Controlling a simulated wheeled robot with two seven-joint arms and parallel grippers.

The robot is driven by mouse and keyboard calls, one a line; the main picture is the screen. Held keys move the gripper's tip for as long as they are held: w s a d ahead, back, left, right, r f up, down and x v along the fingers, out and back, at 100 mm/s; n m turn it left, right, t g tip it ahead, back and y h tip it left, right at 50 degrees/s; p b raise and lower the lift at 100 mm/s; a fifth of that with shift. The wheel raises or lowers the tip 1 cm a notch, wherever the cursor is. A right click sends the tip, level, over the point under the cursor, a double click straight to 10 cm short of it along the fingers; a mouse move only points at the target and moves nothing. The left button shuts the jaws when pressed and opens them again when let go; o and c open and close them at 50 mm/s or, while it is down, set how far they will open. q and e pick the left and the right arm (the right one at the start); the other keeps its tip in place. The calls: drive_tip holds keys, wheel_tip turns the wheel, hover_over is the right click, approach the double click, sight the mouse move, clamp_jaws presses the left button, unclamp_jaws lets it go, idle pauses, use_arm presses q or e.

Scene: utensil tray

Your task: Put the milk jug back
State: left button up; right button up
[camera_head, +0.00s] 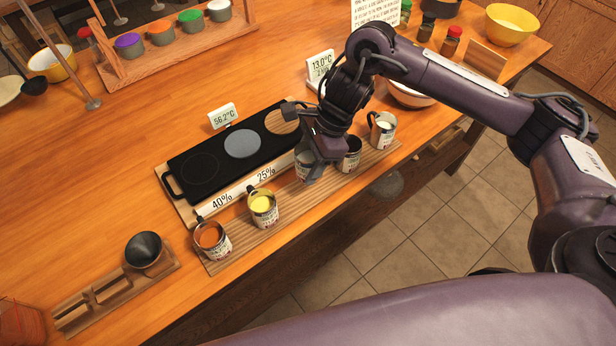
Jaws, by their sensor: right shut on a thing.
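My right gripper (318,172) reaches down over a wooden slatted board (240,248) at the front of the counter. It is shut on a labelled metal jug (302,163), whose contents my gripper hides. I cannot tell whether that jug touches the board, nor read its label. Right of it stand a jug with dark contents (350,160) and a jug with white contents (383,130). Left of it stand a jug with yellow contents (263,208) and one with orange contents (212,241). My left gripper is not in view.
A black hot plate (205,165) lies just behind the board, with percentage labels along its front. A dark bowl (143,248) rests on a wooden stand at the lower left. A pale bowl (408,95) is behind my right arm. The counter's front edge is close to the board.

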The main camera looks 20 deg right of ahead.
wheel_tip(320, 180, down, 6)
drive_tip(key=shift+p, duration=0.85)
drive_tip(key=shift+f, duration=0.2)
drive_tip(key=o, duration=1.2)
drive_tip(key=b+v, duration=0.2)
drive_tip(key=v, duration=0.3)
drive_tip(key=shift+w+d+r, duration=0.1)
drive_tip(key=shift+d+r, duration=0.1)
drive_tip(key=v, duration=0.6)
drive_tip(key=shift+r, duration=0.3)
